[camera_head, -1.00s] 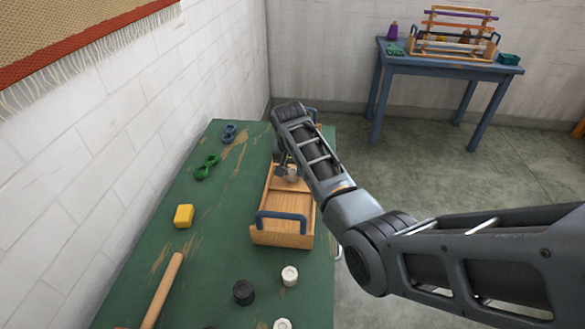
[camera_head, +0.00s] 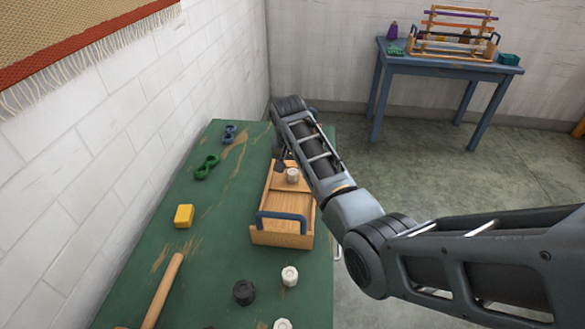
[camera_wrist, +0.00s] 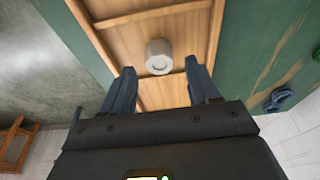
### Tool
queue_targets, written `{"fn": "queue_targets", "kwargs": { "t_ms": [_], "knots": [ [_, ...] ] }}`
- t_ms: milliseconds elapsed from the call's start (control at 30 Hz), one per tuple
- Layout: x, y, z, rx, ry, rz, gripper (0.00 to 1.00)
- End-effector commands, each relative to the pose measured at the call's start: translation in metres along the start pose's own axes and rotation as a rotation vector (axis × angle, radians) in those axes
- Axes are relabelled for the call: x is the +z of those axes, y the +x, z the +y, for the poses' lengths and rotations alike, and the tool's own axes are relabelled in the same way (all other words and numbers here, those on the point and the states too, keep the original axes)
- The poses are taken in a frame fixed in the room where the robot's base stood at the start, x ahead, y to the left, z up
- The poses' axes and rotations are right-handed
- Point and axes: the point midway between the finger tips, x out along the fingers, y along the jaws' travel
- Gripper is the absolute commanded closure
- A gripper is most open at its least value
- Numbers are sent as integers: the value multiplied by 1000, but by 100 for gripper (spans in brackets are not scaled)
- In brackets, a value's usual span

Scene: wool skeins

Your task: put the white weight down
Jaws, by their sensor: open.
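A white weight (camera_head: 293,175) stands upright in the far part of a wooden tray with blue handles (camera_head: 283,236). In the wrist view the white weight (camera_wrist: 158,57) sits on the tray floor beside a thin divider, ahead of the fingertips. My gripper (camera_wrist: 163,75) is open and empty above the tray (camera_wrist: 112,43), with the weight in line with the gap between its fingers. In the head view my gripper (camera_head: 281,163) is small and partly hidden by my arm.
The green table (camera_head: 215,250) also holds a black weight (camera_head: 244,292), two other white weights (camera_head: 289,276) (camera_head: 282,324), a yellow block (camera_head: 184,216), a wooden rod (camera_head: 163,290), a green skein (camera_head: 206,167) and a blue skein (camera_head: 229,134). A blue table (camera_head: 440,66) stands at the back.

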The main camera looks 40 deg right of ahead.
Motion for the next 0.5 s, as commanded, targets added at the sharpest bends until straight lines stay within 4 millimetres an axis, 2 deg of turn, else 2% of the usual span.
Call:
{"fn": "queue_targets", "kwargs": {
  "t_ms": [300, 500],
  "knots": [
    [-1, -66, 0, -2, 0, 4, 40],
    [0, -93, 0, -1, 0, 2, 40]
  ]
}}
